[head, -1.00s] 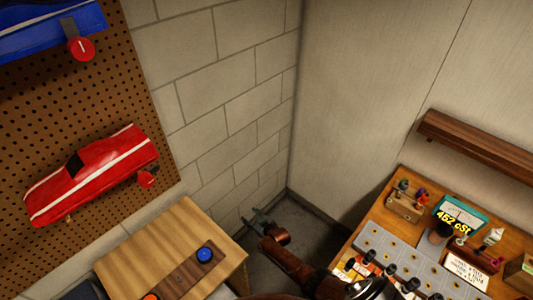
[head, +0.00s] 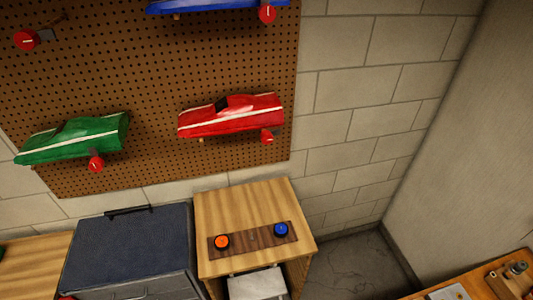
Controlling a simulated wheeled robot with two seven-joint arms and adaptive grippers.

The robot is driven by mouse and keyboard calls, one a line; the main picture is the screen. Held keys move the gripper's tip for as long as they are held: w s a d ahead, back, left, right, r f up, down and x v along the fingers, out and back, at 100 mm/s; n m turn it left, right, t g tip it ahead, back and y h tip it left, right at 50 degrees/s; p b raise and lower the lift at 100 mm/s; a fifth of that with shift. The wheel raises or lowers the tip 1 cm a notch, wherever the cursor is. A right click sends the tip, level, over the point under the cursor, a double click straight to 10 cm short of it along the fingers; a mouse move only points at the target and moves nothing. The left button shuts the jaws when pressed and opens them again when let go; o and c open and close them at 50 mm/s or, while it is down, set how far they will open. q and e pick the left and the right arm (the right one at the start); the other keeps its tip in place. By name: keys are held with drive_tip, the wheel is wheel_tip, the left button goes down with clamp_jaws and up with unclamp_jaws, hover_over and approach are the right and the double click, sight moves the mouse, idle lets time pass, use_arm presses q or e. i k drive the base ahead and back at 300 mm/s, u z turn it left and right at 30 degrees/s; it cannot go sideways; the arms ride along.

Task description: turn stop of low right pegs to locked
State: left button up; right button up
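The low right pegs on the pegboard (head: 160,92) hold a red car body (head: 235,117) with a white stripe. Their red round stop (head: 267,137) sits at the body's lower right end, with a small pale mark on its face. The mark is too small to tell whether the stop is locked. The pegs are mostly hidden behind the body; one tip shows below its left part. Neither of my grippers is in the head view now.
A green car body (head: 75,138) with its own red stop (head: 95,164) hangs left. A blue body (head: 220,5) hangs above. Below stand a wooden cabinet (head: 245,205) with orange (head: 222,242) and blue (head: 281,230) buttons, and a dark blue chest (head: 130,250). Bare floor (head: 360,265) lies right.

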sight(265, 135)
drive_tip(key=z, duration=0.05)
drive_tip(key=k, duration=0.1)
drive_tip(key=u, duration=1.85)
drive_tip(key=i, duration=1.25)
drive_tip(key=z, duration=1.95)
